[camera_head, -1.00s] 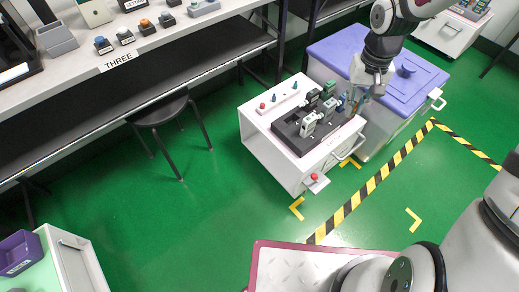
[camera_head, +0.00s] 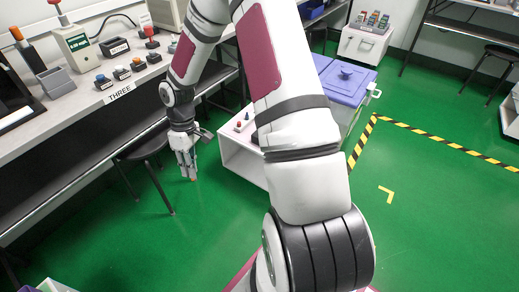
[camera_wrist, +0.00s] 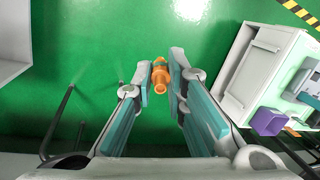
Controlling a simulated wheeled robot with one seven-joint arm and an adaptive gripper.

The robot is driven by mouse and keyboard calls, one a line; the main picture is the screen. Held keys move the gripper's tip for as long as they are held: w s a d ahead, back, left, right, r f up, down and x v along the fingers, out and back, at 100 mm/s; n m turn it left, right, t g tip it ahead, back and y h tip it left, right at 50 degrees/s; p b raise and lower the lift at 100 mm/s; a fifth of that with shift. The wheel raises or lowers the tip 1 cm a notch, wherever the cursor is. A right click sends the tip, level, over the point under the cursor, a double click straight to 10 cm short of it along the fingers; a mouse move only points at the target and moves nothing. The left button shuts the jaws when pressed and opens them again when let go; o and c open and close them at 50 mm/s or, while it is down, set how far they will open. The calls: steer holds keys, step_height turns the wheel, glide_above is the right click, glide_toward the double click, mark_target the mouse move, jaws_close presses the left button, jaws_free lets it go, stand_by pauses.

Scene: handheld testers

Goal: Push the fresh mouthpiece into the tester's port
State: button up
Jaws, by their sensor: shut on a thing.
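My gripper (camera_head: 188,167) hangs over the green floor, between the stool and the white cabinet. In the wrist view my gripper (camera_wrist: 160,85) is shut on a small orange stepped piece (camera_wrist: 160,76), which looks like the mouthpiece; its far end points away from the wrist. The testers are hidden behind my arm in the head view. In the wrist view a grey device with a purple block (camera_wrist: 268,122) shows at the right, near the cabinet. No port can be made out.
The white cabinet (camera_head: 233,156) stands right of my gripper, with the purple-lidded bin (camera_head: 347,82) behind it. A dark stool (camera_head: 143,147) and the long bench (camera_head: 85,95) are to the left. The green floor below my gripper is clear.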

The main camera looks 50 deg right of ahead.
steer(key=s+d+f+n+g+h+b, duration=0.1)
steer(key=s+d+f+n+g+h, duration=0.25)
steer(key=d+f+n, duration=0.45)
steer(key=s+d+f+n+g+h, duration=0.35)
steer(key=d+f+n+g, duration=0.2)
steer(key=d+n, duration=0.3)
steer(key=w+d+n+t+h+b, duration=0.1)
steer(key=d+n+t+h, duration=0.5)
steer(key=d, duration=0.2)
steer(key=w+d+f+n+t+h, duration=0.1)
steer(key=w+d+n+t+h, duration=0.1)
steer(key=d+n+t+h, duration=0.4)
steer(key=shift+w+d+n+h+b, duration=0.35)
steer(key=shift+d+n+h, duration=0.15)
steer(key=shift+d, duration=0.5)
steer(key=shift+w+d+b, duration=0.2)
steer(key=shift+d+b, duration=0.45)
steer(key=shift+d, duration=1.55)
steer(key=shift+w+d+b, duration=0.1)
steer(key=shift+d+b, duration=0.25)
steer(key=shift+d, duration=1.45)
steer(key=o, duration=0.8)
steer(key=shift+c, duration=0.2)
